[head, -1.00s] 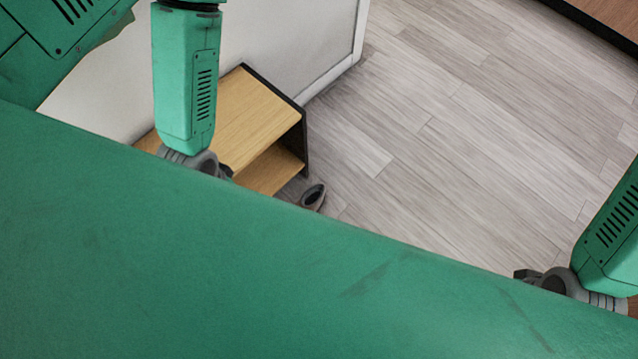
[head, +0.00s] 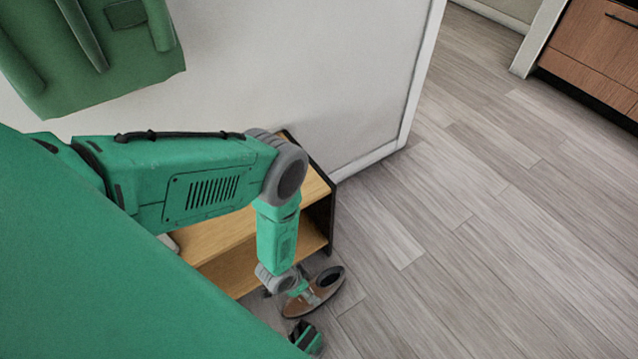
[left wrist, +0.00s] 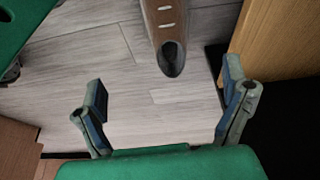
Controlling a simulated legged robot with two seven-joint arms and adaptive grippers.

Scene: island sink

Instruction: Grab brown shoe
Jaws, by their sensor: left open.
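The brown shoe (head: 325,292), with a dark grey opening, lies on the floor beside the low wooden shelf in the head view. In the left wrist view the brown shoe (left wrist: 165,25) is at the top, its opening end toward my gripper. My left gripper (head: 298,288) hangs down beside the shoe in the head view and overlaps part of it. In the left wrist view my left gripper (left wrist: 165,100) is open with bare floor between its fingers; the shoe is ahead of them, not between them. My right gripper cannot be made out.
The wooden shelf (head: 225,240) with dark side panels stands against a white wall (head: 320,80), close to my left arm. A green garment (head: 100,60) hangs on the wall. The plank floor (head: 480,230) to the right is clear. Brown cabinets (head: 590,50) stand far right.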

